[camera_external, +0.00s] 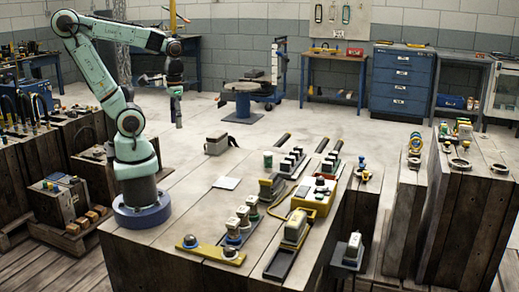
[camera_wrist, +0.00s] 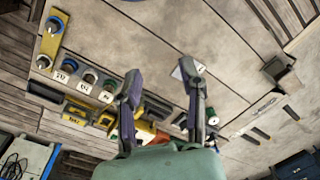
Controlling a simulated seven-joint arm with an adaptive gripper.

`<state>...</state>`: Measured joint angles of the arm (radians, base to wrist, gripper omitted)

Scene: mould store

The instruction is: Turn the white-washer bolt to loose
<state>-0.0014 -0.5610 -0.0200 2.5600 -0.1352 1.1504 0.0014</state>
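A yellow plate (camera_external: 210,248) lies at the front of the wooden bench and carries two bolts. One bolt (camera_external: 190,240) is at its left end and the other bolt (camera_external: 231,252) at its right end. In the wrist view the yellow plate (camera_wrist: 50,42) is at upper left. There, one bolt (camera_wrist: 55,24) has a blue-looking ring, and the other bolt (camera_wrist: 43,62), nearer the labelled blocks, has a pale, whitish ring. Neither bolt's tightness can be told.
Several labelled knob blocks (camera_wrist: 85,82) stand beside the plate. A yellow box (camera_external: 315,200), a yellow-topped device (camera_external: 293,230) and dark racks crowd the right of the bench. The bench left of the plate is clear.

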